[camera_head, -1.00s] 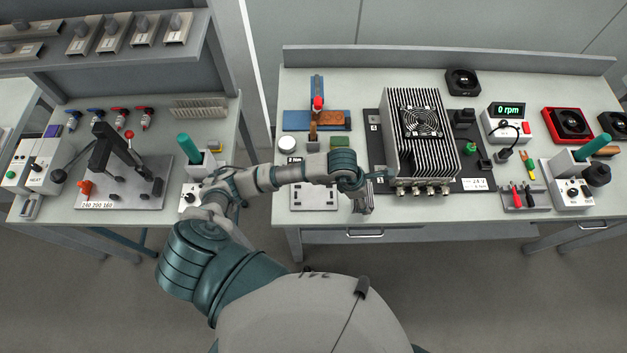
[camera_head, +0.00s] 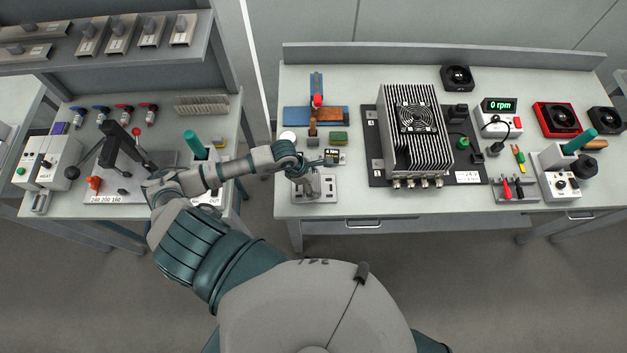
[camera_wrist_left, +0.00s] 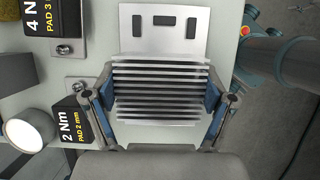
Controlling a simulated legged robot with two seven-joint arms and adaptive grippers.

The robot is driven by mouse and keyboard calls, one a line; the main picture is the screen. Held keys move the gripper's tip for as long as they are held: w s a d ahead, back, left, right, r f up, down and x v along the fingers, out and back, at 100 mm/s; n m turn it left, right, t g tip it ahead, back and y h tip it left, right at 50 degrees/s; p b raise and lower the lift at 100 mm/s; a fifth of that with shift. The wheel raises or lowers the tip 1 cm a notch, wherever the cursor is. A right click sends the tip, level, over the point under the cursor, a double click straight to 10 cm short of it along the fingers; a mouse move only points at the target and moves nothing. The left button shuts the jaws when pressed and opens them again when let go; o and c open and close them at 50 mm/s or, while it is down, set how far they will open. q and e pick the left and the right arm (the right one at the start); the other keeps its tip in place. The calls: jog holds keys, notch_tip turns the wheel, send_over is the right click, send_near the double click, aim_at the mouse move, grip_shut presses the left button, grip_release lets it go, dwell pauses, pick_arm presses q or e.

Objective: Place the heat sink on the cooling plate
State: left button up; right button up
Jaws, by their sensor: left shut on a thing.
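My left gripper (camera_wrist_left: 163,92) is shut on a pale metal finned heat sink (camera_wrist_left: 160,75), with a blue-padded finger on each side. In the head view this gripper (camera_head: 313,184) is over a light metal plate (camera_head: 328,195) at the front edge of the right bench; its wrist partly hides it. The plate has dark slots and looks like the cooling plate. In the left wrist view the plate (camera_wrist_left: 205,50) runs partly under the heat sink; I cannot tell whether they touch. My right gripper is not in view.
Black torque labels (camera_wrist_left: 75,128) and a white round jar (camera_wrist_left: 30,128) are close to the gripper. A large finned unit with a fan (camera_head: 412,125) stands to the right on a dark board. The lever press (camera_head: 125,165) stands on the left bench.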

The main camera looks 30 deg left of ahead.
pick_arm(q)
jog(key=shift+d, duration=0.2)
jog(key=o, duration=1.2)
jog(key=shift+d, duration=0.15)
jog(key=b+v, duration=0.2)
jog(key=v, duration=1)
jog(key=shift+r, duration=0.1)
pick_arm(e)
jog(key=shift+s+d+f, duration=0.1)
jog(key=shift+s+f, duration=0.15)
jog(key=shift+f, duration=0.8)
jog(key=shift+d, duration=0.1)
